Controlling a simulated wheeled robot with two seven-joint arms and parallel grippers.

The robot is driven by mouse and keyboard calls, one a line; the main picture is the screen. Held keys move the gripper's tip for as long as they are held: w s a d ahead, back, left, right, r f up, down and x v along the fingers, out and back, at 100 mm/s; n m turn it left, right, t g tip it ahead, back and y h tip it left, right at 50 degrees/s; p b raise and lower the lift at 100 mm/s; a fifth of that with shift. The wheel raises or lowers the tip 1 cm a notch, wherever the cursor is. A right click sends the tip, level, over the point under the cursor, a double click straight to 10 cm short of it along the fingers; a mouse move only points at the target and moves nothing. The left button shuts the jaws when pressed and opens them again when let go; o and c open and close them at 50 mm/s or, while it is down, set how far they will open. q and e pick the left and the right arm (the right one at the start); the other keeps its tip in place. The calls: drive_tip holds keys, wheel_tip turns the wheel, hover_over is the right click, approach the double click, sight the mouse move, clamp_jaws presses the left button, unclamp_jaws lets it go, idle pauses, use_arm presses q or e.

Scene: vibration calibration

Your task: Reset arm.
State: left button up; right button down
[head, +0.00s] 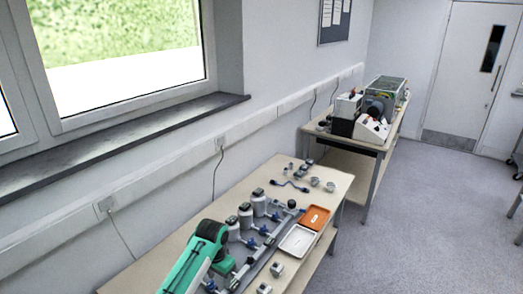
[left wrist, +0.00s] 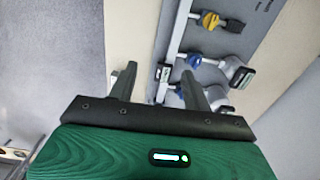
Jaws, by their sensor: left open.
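My left arm with its green shell (head: 192,258) reaches in over the near end of the bench in the head view. In the left wrist view my left gripper (left wrist: 158,78) has its two dark fingers spread apart with nothing held between them. Beyond the fingers lies a grey calibration rig with a pipe, a yellow-handled valve (left wrist: 210,20), a blue-handled valve (left wrist: 194,60) and a grey-white canister (left wrist: 236,72). The fingertips overlap part of the rig in this view; I cannot tell whether they touch it. My right gripper is in neither view.
The bench (head: 333,181) also bears an orange tray (head: 315,217), a white tray (head: 298,240), several canisters and small grey parts. A second table with machines (head: 375,110) stands farther back. A window wall runs along the left; open floor (head: 430,220) lies right.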

use_arm(q)
drive_tip(key=s+a+f+n+t+h, duration=0.1)
drive_tip(key=s+f, duration=0.2)
drive_tip(key=s, duration=0.5)
drive_tip(key=s+a+f+n, duration=0.1)
drive_tip(key=s+f, duration=0.2)
drive_tip(key=s, duration=0.5)
drive_tip(key=s+a+r+n+t, duration=0.1)
drive_tip(key=s+a+r, duration=0.2)
drive_tip(key=s, duration=0.4)
drive_tip(key=s+a+r+n+t, duration=0.1)
drive_tip(key=s+a+r, duration=0.1)
drive_tip(key=s, duration=0.4)
drive_tip(key=s+a+r+n, duration=0.1)
drive_tip(key=s+a+r, duration=0.2)
drive_tip(key=s, duration=0.4)
wheel_tip(320, 180, down, 32)
drive_tip(key=s+g, duration=0.1)
drive_tip(key=s+a+f+g+y+b, duration=0.1)
drive_tip(key=s+a+f, duration=0.2)
drive_tip(key=s+f, duration=1.6)
drive_tip(key=shift+f+m, duration=0.35)
drive_tip(key=shift+m, duration=0.05)
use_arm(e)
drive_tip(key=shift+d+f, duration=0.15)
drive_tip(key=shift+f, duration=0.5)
use_arm(q)
drive_tip(key=shift+d, duration=0.1)
